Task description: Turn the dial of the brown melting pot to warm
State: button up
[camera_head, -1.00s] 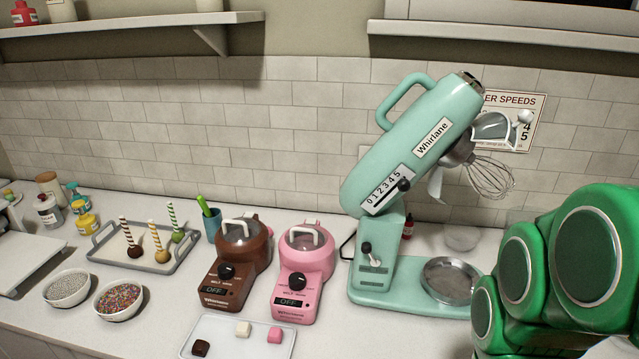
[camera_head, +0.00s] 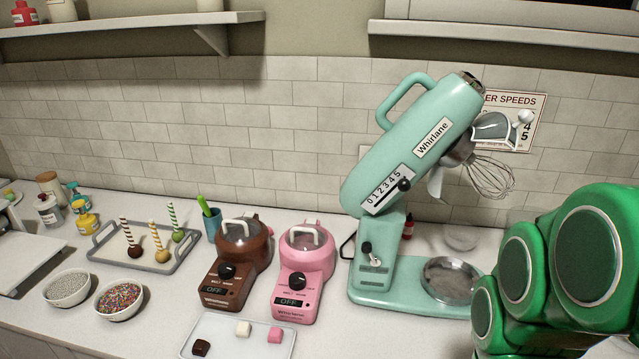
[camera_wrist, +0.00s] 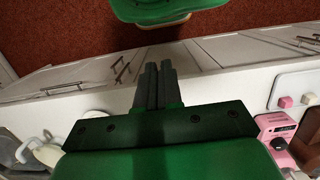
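The brown melting pot (camera_head: 258,262) stands on the counter left of the pink one, with a clear lid and white handle. Its black dial (camera_head: 227,271) is on the sloped front, above a small display (camera_head: 215,290) that reads OFF. The pink melting pot (camera_head: 318,262) also reads OFF and shows partly at the right edge of the wrist view (camera_wrist: 277,127). My gripper (camera_wrist: 157,68) shows only in the wrist view, its fingers together with nothing visible between them. It is near the counter's front edge, apart from both pots.
A white tray (camera_head: 222,349) with several candy pieces lies in front of the pots. A teal mixer (camera_head: 375,225) stands to the right. Sprinkle bowls (camera_head: 119,316) and a cake-pop tray (camera_head: 105,258) are to the left. My green arm fills the lower right.

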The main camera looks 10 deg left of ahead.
jog(key=shift+o, duration=1.2)
jog(key=shift+w+r, duration=0.1)
jog(key=shift+w, duration=0.15)
jog(key=o, duration=0.9)
jog(key=shift+t, duration=0.5)
jog(key=w+a+r, duration=0.1)
jog(key=w, duration=0.3)
jog(key=w+a+r, duration=0.2)
jog(key=w, duration=0.2)
jog(key=w+a+r, duration=0.1)
jog(key=w, duration=0.3)
jog(key=shift+w+a+r, duration=0.2)
jog(key=shift+w+a, duration=0.05)
jog(key=shift+w, duration=0.1)
jog(key=w+a+r+n, duration=0.1)
jog(key=w+a, duration=0.4)
jog(key=w, duration=0.3)
jog(key=n+t, duration=0.1)
jog(key=n, duration=0.5)
send_over(225, 267)
jog(key=shift+h, duration=0.3)
notch_tip(225, 267, down, 7)
jog(key=shift+f, duration=0.1)
jog(key=shift+s+a+f, duration=0.15)
jog(key=shift+a+f, duration=0.1)
jog(key=shift+a, duration=0.1)
jog(key=shift+d+f, duration=0.15)
jog(key=shift+f, duration=1.75)
jog(key=shift+d+f, duration=0.1)
jog(key=shift+f, duration=1.8)
